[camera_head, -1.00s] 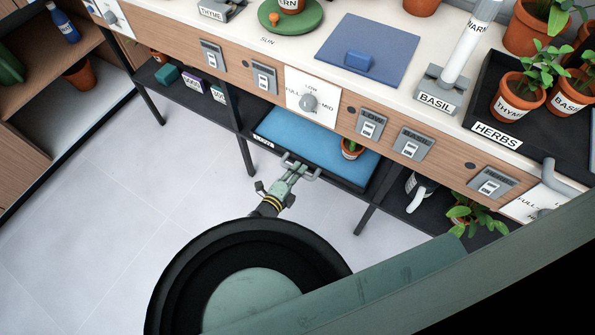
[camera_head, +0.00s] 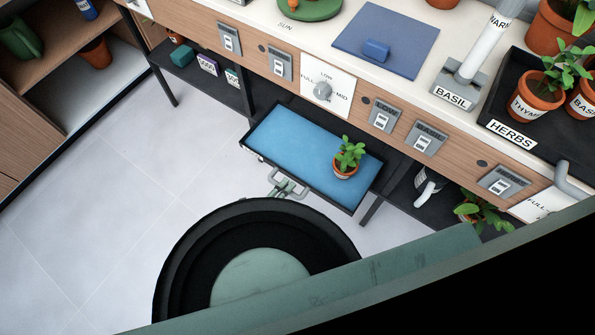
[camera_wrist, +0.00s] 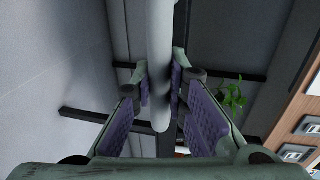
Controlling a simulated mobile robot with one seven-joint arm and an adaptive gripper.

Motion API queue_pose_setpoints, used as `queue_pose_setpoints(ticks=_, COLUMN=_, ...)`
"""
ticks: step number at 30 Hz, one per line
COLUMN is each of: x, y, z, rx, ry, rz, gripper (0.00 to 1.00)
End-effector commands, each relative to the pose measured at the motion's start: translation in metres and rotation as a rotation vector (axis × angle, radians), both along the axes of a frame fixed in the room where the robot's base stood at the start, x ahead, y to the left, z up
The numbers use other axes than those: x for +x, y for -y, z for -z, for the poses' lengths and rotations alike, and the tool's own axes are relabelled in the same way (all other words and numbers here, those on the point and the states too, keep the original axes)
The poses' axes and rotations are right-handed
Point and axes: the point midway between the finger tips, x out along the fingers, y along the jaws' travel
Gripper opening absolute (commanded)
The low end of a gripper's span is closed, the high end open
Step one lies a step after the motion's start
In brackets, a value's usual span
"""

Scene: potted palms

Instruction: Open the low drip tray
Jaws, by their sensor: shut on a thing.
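The low drip tray (camera_head: 268,138) is a dark-rimmed drawer with a blue floor under the counter. It stands pulled well out from beneath the counter. A small potted plant (camera_head: 346,160) stands on its right part. The grey handle (camera_head: 298,189) is on its front edge. My gripper (camera_head: 283,187) is at this handle, mostly hidden behind my own arm. In the wrist view, the purple-padded fingers of my gripper (camera_wrist: 160,90) are closed on the pale handle bar (camera_wrist: 160,45).
The counter front above carries switches and a dial (camera_head: 322,90). A black table leg (camera_head: 371,209) stands right of the tray. A shelf with a leafy plant (camera_head: 484,215) is further right. Pale floor (camera_head: 110,210) is free at left.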

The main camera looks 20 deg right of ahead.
Motion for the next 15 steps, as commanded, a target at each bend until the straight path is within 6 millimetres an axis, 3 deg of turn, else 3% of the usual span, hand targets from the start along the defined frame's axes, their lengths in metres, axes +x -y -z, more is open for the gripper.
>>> queue_pose_setpoints(ticks=3, x=-0.0089, y=-0.0143, z=0.0005, rx=0.003, ry=-0.001, rz=-0.005, gripper=0.00)
queue_pose_setpoints(ticks=14, x=-0.0114, y=-0.0158, z=0.0001, rx=0.000, ry=-0.002, rz=-0.003, gripper=0.00)
queue_pose_setpoints(ticks=15, x=-0.0115, y=-0.0157, z=0.0001, rx=0.000, ry=-0.002, rz=-0.003, gripper=0.16)
